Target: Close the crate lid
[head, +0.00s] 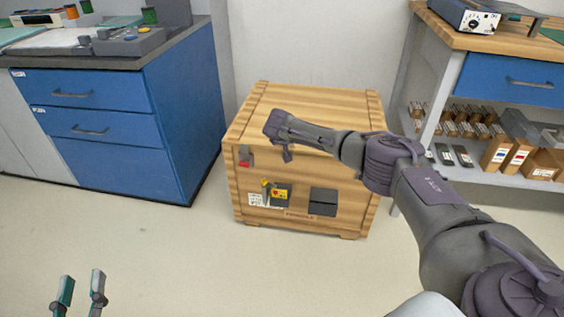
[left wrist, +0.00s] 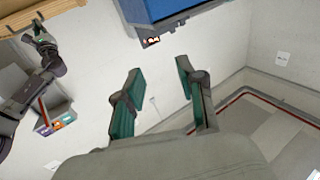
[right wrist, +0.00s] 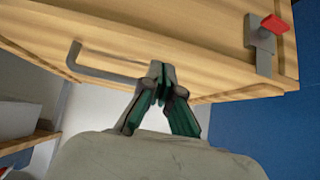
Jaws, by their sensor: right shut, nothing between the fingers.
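The wooden crate (head: 300,190) stands on the floor in the middle of the head view. Its lid (head: 310,100) lies over the top and looks down; I cannot tell whether a small gap remains. My right gripper (head: 287,152) is at the lid's front edge, left of the middle. In the right wrist view my right gripper (right wrist: 160,80) is shut and empty, its tips against or just short of the wood; contact is unclear. A grey latch with a red tab (right wrist: 263,42) also shows in the head view (head: 245,158). My left gripper (head: 80,290) is open and empty, low on the left.
A grey handle (right wrist: 100,65) is on the wood left of my right fingertips. A blue drawer cabinet (head: 130,120) stands left of the crate. A shelved workbench (head: 500,45) stands to the right. The floor (head: 200,260) before the crate is clear.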

